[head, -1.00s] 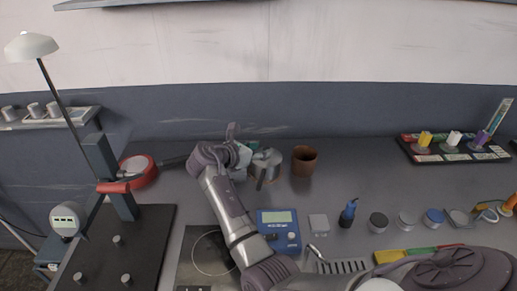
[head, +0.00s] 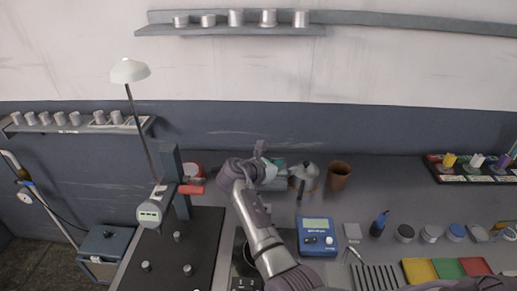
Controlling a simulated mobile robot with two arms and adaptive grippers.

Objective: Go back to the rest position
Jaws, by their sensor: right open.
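My right gripper (head: 272,171) is above the back part of the grey worktop (head: 400,212), left of a metal pot with a dark handle (head: 305,177). It is open, and I see nothing held in it. Its fingers are small and partly covered by my wrist. My right arm reaches up to it from the bottom edge. A red round pan (head: 193,169) is at the back left, partly hidden behind a dark upright stand (head: 172,165). My left gripper is not in view.
A brown cup (head: 339,175) stands right of the pot. A blue scale (head: 317,237), blue bottle (head: 379,225), several small jars and coloured plates (head: 447,268) lie to the right. A lamp (head: 130,71) rises at left. A wall shelf (head: 237,29) holds metal weights.

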